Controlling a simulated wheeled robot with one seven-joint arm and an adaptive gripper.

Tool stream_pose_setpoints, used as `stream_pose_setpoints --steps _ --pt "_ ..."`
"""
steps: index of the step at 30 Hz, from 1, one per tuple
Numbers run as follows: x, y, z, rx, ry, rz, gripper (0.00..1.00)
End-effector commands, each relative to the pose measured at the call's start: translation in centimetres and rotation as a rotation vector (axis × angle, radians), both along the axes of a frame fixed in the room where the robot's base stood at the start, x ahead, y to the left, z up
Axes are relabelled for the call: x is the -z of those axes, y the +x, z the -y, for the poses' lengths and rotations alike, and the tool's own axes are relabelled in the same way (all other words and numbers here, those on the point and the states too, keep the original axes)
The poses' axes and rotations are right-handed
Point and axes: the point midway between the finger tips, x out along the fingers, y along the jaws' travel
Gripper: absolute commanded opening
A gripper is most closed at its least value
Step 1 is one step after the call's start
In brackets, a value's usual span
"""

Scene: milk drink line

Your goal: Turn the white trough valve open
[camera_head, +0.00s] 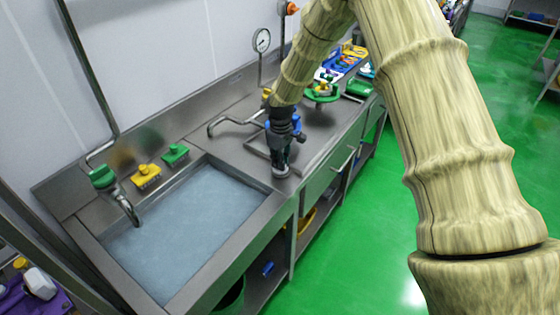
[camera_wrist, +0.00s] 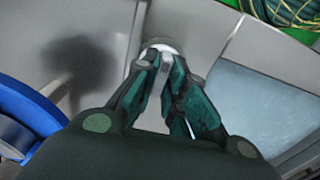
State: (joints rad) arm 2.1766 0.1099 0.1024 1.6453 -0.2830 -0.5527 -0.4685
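The white trough valve (camera_wrist: 161,48) shows in the wrist view as a small round white knob with a narrow grip, at the tips of my gripper (camera_wrist: 163,66). The two dark green fingers are drawn close together, with the narrow white part between them. The fingers cover much of the valve. In the head view my gripper (camera_head: 280,168) points down at the counter just right of the trough (camera_head: 272,205), near its front corner. The valve is mostly hidden behind the gripper there. The trough holds bluish water (camera_head: 195,225).
A green-handled tap (camera_head: 103,177), a yellow brush (camera_head: 147,176) and a green brush (camera_head: 175,153) are along the trough's back. A curved metal spout (camera_head: 235,122) and a gauge (camera_head: 261,40) stand behind my gripper. A green wheel (camera_head: 322,95) is further right. The green floor is open.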

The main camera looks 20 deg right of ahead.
Motion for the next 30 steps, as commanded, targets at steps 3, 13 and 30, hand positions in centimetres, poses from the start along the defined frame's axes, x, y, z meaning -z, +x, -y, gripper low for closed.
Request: stream_pose_setpoints --steps 3,13,30 --pt "-0.1 0.1 0.1 0.001 -0.002 0.001 0.33" --pt "-0.2 0.0 0.0 0.002 0.001 0.001 0.33" --pt "-8.7 0.1 0.2 0.003 0.002 0.004 0.33"
